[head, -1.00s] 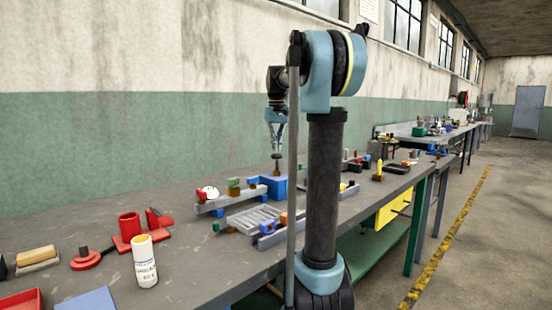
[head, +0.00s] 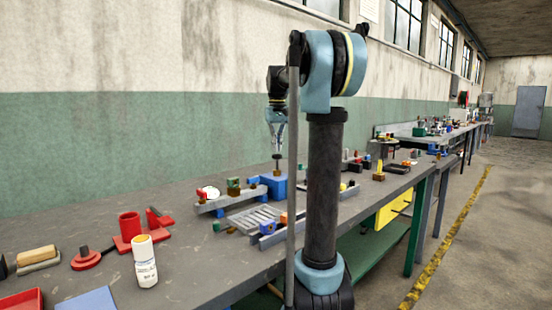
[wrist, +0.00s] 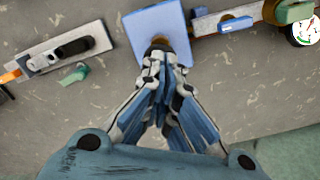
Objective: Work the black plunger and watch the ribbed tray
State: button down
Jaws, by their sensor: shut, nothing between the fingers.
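The black plunger (head: 277,157) stands upright on the blue block (head: 268,187) on the bench. My gripper (head: 277,149) is shut and empty, pointing down directly above the plunger. In the wrist view my gripper (wrist: 165,68) has its fingers together at the near edge of the blue block (wrist: 152,22). The dark plunger top (wrist: 160,46) shows just beyond the fingertips, partly hidden by them. I cannot tell whether they touch it. The grey ribbed tray (head: 252,219) lies on the bench in front of the block, between grey rails. I see nothing on its ribs.
A white bottle with a yellow cap (head: 145,261), a red cup on a base (head: 130,228) and a red disc with a knob (head: 86,259) stand on the left. A grey rail with small fittings (head: 228,200) runs beside the tray.

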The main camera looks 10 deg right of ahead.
aim_at(277, 156)
jog(key=shift+f, duration=0.15)
jog(key=shift+f, duration=2.35)
jog(key=shift+r, duration=3.85)
jog(key=shift+f, duration=1.35)
